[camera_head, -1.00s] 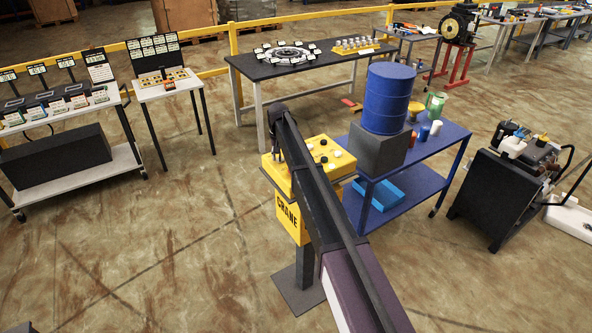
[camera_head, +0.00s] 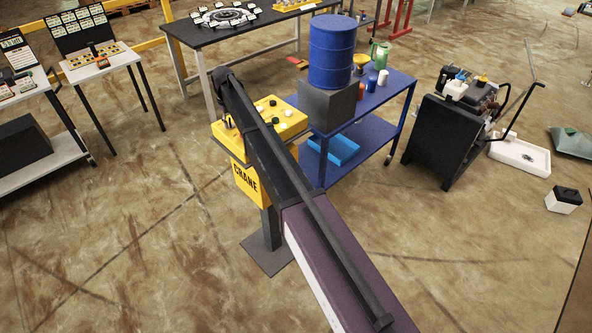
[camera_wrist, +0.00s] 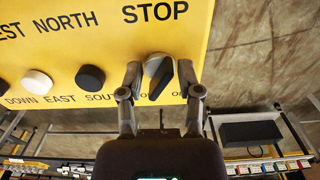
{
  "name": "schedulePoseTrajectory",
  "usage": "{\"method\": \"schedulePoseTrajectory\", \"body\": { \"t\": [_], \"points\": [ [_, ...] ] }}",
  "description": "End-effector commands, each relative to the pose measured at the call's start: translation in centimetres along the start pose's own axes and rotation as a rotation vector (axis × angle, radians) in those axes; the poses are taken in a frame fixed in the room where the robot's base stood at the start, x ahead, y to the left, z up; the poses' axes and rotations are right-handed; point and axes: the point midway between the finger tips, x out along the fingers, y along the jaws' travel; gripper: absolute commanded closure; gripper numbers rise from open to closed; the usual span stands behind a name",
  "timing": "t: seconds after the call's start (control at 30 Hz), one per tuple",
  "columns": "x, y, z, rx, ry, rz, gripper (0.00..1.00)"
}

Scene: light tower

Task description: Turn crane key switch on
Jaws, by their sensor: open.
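The key switch (camera_wrist: 158,72) is a round grey knob with a dark, slanted handle, beside the STOP label. My gripper (camera_wrist: 160,75) is open, with one finger on each side of the key switch. I cannot tell whether the fingers touch it. The labels below the switch are partly hidden by my gripper. In the head view my arm hides the switch.
A black button (camera_wrist: 90,78) and a white button (camera_wrist: 37,83) sit left of the switch on the panel. A blue cart (camera_head: 372,135) with a blue drum (camera_head: 332,70) stands close right of the panel. Open floor (camera_head: 120,230) lies to the left.

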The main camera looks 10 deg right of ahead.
Motion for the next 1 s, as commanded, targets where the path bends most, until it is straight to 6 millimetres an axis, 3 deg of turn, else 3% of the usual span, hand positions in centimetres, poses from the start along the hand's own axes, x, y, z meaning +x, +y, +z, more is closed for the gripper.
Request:
{"method": "schedulePoseTrajectory", "body": {
  "t": [0.8, 1.0],
  "points": [
    [0.0, 0.5, -0.1, -0.542, 0.000, 0.000, 0.54],
    [-2.1, 0.5, -0.1, -0.546, 0.000, 0.001, 0.54]
  ]
}}
